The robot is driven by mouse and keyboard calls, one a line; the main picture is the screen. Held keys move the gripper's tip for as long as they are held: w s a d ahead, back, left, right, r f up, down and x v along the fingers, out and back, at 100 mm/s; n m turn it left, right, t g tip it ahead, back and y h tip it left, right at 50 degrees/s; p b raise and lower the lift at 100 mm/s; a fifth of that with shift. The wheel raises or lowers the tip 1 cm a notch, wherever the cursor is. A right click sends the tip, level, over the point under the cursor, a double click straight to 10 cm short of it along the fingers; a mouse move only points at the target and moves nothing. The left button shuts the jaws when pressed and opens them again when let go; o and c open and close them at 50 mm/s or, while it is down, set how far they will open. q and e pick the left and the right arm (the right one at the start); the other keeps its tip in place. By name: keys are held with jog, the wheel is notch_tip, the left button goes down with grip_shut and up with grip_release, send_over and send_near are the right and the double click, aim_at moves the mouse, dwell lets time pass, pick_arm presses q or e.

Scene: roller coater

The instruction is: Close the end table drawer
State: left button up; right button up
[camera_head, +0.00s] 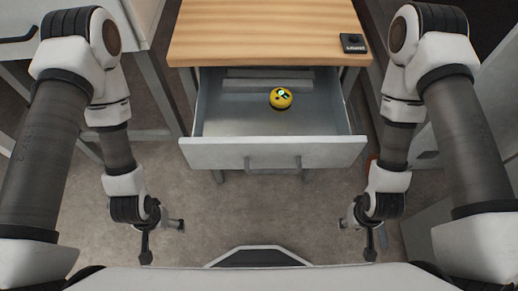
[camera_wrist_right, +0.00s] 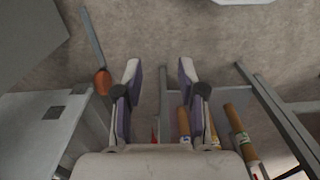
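The end table (camera_head: 265,30) has a light wooden top, and its grey drawer (camera_head: 225,153) is pulled out toward me. The drawer's bar handle (camera_head: 273,164) is on its front panel. My right gripper (camera_head: 358,240) is right of and nearer to me than the drawer front, apart from it. In the right wrist view its two fingers (camera_wrist_right: 160,85) are spread with nothing between them. My left gripper (camera_head: 161,240) is left of and nearer to me than the drawer front, also apart from it, with its fingers spread and empty.
A yellow ball (camera_head: 281,98) with a dark face lies inside the drawer. A small black box (camera_head: 354,43) sits on the tabletop's right corner. Grey furniture stands on both sides. The floor (camera_head: 255,215) in front of the drawer is clear. The right wrist view shows several brown cylinders (camera_wrist_right: 241,135).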

jog(key=shift+d+f, duration=0.1)
jog(key=shift+d, duration=0.05)
